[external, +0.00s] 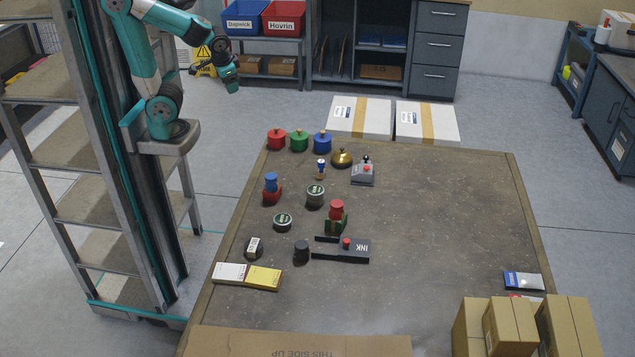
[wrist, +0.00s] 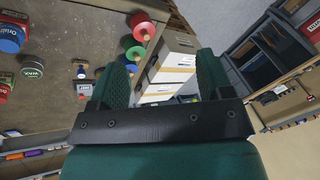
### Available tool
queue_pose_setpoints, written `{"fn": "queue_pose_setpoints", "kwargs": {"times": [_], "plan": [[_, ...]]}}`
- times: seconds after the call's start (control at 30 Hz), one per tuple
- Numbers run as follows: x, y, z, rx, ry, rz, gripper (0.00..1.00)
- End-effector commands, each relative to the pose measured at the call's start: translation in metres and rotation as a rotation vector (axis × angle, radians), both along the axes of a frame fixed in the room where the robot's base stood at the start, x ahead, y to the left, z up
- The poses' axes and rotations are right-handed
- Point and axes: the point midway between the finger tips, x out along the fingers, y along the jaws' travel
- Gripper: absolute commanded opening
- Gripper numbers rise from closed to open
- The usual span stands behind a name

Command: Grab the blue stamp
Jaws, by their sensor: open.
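Several things with blue parts stand on the table (external: 440,220). A small upright one with a blue handle (external: 321,163) looks like a stamp; it also shows in the wrist view (wrist: 81,70). A blue piece on a red base (external: 271,181) stands left of it. A blue round piece with a knob (external: 322,143) is at the back edge, beside green (external: 299,141) and red (external: 276,141) ones. Which one is the blue stamp I cannot tell for certain. My gripper (external: 230,82) is open and empty, high beyond the table's back left corner, apart from all of them.
A brass bell (external: 342,158) and a grey box with a red button (external: 363,174) are near the small upright piece. Tins and a red-topped piece (external: 337,209) stand nearer. Brown cartons (external: 510,328) fill the front right. The table's right middle is clear.

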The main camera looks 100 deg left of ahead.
Motion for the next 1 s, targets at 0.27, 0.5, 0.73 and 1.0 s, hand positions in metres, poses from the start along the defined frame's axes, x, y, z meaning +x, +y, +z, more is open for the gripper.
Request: {"fn": "queue_pose_setpoints", "kwargs": {"times": [0.27, 0.5, 0.73, 1.0], "plan": [[0.000, 0.000, 0.000, 0.000, 0.000, 0.000, 0.59], [0.015, -0.001, 0.000, -0.010, 0.027, -0.078, 0.59], [0.131, -0.015, -0.014, -0.084, 0.228, -0.740, 0.59], [0.273, -0.060, -0.074, -0.141, 0.453, -1.706, 0.59]]}}
